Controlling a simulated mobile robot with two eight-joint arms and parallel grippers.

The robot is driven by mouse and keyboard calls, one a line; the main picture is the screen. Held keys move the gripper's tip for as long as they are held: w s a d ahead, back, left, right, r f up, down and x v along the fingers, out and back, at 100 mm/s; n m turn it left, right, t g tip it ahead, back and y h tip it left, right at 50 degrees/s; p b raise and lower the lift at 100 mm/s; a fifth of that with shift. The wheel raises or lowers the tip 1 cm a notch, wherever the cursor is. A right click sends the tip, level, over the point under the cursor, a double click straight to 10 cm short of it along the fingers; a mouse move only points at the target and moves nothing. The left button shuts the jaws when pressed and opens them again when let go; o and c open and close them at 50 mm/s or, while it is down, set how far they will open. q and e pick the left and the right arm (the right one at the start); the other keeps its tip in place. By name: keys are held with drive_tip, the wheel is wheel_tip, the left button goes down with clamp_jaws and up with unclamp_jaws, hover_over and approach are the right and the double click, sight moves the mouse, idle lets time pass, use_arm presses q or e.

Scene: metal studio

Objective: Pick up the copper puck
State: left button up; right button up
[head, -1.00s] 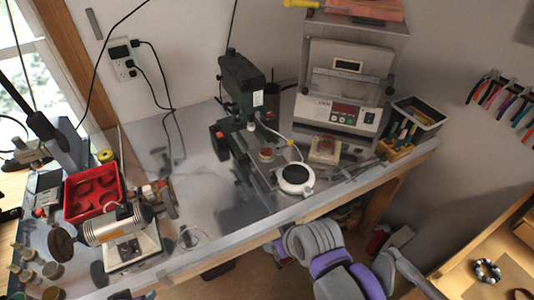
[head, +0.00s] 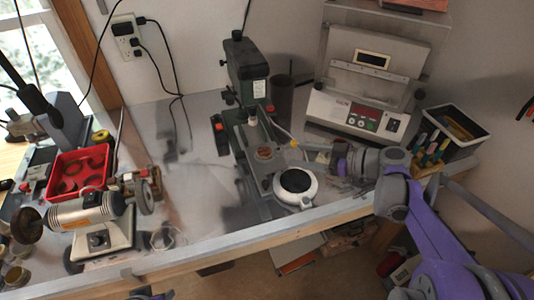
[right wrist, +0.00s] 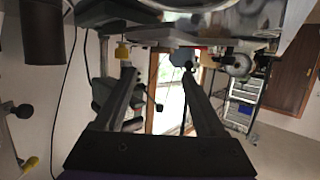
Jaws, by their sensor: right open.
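A small copper-coloured disc (head: 264,153), which looks like the copper puck, lies flat on the drill press (head: 247,85) table, behind a round white dish with a dark centre (head: 295,187). My right gripper (head: 330,158) reaches in from the right over the bench, right of the disc and in front of the grey kiln; its fingertips are hard to make out there. In the right wrist view, my right gripper (right wrist: 158,72) has its two fingers apart with nothing between them. I cannot make out the disc there. A small part of my left arm shows at the bottom edge of the head view.
The kiln (head: 370,90) stands behind the right gripper. A black bin (head: 455,130) and a wooden tool block (head: 428,165) are to its right. A red tray (head: 80,172) and a bench grinder (head: 95,220) are at left. Bare metal bench (head: 195,175) lies between.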

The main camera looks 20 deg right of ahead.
sight(265, 151)
drive_tip(key=x, duration=1)
drive_tip(key=shift+s+a, duration=0.1)
drive_tip(key=shift+s, duration=0.1)
drive_tip(key=c, duration=1.1)
